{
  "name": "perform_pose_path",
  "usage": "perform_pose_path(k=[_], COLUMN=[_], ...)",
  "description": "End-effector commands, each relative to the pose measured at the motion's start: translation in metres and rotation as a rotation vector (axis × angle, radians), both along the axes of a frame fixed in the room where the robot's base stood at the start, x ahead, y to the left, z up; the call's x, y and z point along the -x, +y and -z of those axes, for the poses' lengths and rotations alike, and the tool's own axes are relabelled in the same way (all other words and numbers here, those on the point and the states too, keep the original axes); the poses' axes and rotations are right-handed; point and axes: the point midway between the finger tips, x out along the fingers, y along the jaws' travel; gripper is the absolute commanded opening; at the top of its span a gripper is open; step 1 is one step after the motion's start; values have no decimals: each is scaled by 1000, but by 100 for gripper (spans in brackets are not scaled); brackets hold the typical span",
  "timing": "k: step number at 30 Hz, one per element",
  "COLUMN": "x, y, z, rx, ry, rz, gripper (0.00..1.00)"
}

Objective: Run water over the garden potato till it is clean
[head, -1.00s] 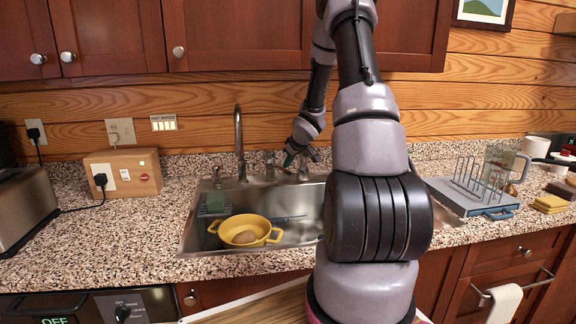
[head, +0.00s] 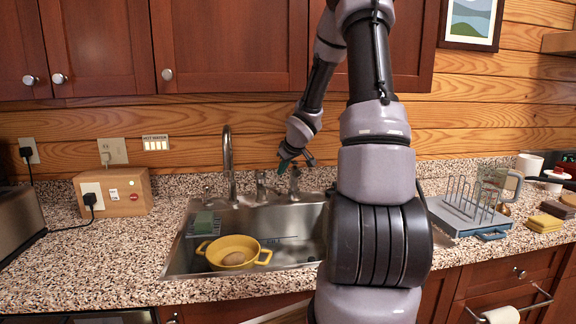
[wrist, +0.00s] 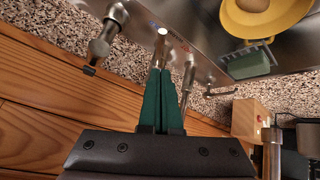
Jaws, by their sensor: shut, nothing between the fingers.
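The brown potato (head: 234,259) lies in a yellow two-handled pan (head: 210,260) in the left part of the steel sink (head: 185,262). It also shows at the top right of the wrist view (wrist: 252,4). I see no running water. The tall curved faucet (head: 229,165) stands behind the pan. Metal fittings (head: 262,186) (head: 294,184) stand to its right. My gripper (head: 283,168) is above these fittings, away from the potato. In the wrist view its green fingers (wrist: 161,72) are together and empty, tips near a metal knob (wrist: 161,36); contact is unclear.
A green sponge (head: 204,220) sits in a caddy at the sink's left. A dish rack (head: 470,210) stands right of the sink. My arm hides the sink's right part.

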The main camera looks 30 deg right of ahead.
Motion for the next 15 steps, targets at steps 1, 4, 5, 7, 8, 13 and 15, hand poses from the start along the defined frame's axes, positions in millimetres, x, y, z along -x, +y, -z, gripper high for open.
perform_pose_path(k=[1,4,5,7,8,13,15], x=[5,15,19,24,25,34,36], y=[-2,-3,-4,-4,-4,-4,-3], z=[-4,-12,-15,-18,-19,-26,-27], rx=[0,0,1,-1,-1,0,0], ry=[-2,-2,-2,0,-1,-1,0], rz=[3,4,4,3,3,1,1], gripper=[0,0,0,0,0,0,0])
